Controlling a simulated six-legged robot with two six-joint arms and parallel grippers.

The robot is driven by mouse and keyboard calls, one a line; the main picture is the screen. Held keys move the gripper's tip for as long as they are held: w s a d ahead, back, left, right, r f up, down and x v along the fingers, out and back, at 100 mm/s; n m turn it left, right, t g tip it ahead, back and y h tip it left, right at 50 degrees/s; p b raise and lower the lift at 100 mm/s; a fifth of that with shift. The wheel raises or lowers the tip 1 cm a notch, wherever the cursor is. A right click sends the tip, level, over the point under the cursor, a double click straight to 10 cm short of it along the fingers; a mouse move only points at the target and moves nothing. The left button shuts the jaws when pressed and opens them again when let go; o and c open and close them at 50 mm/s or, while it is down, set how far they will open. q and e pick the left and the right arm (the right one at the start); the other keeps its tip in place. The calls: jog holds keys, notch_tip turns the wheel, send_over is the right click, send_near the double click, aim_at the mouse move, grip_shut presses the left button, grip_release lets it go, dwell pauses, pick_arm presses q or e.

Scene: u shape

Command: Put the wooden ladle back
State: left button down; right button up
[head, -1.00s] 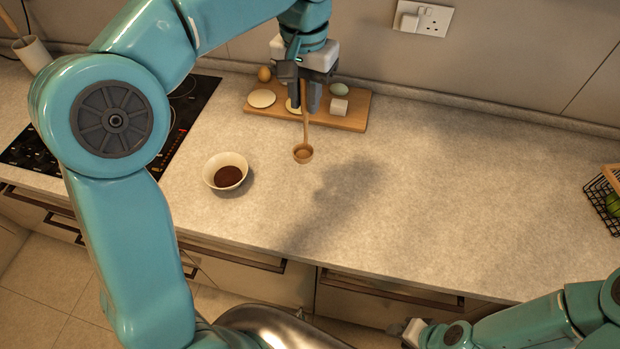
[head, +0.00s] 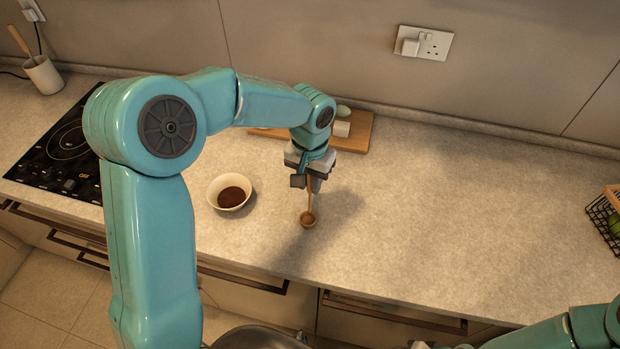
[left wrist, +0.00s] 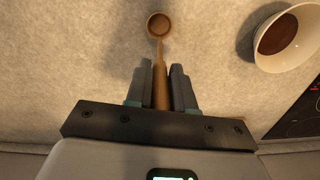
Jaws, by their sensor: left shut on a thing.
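The wooden ladle (head: 308,217) hangs from my left gripper (head: 308,183), its small round bowl pointing down over the worktop. My left gripper is shut on the ladle's handle. In the left wrist view the handle (left wrist: 160,88) runs between the two fingers of my left gripper (left wrist: 160,85), and the bowl (left wrist: 159,24) lies beyond the fingertips. Whether the bowl touches the worktop, I cannot tell. Part of my right arm shows at the lower right of the head view, but its fingers are not clear.
A white bowl (head: 231,193) with brown contents stands left of the ladle. A wooden board (head: 357,138) lies behind, partly hidden by my arm. A black hob (head: 65,160) and a utensil pot (head: 43,75) are at left, a wire basket (head: 603,218) at right. The worktop's middle right is clear.

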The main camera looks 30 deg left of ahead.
pick_arm(q)
jog(key=shift+d, duration=0.1)
jog(key=shift+w+f, duration=0.1)
jog(key=shift+f, duration=0.15)
jog(key=c, duration=1)
grip_release()
jog(key=shift+r, duration=0.1)
jog(key=shift+o, duration=0.2)
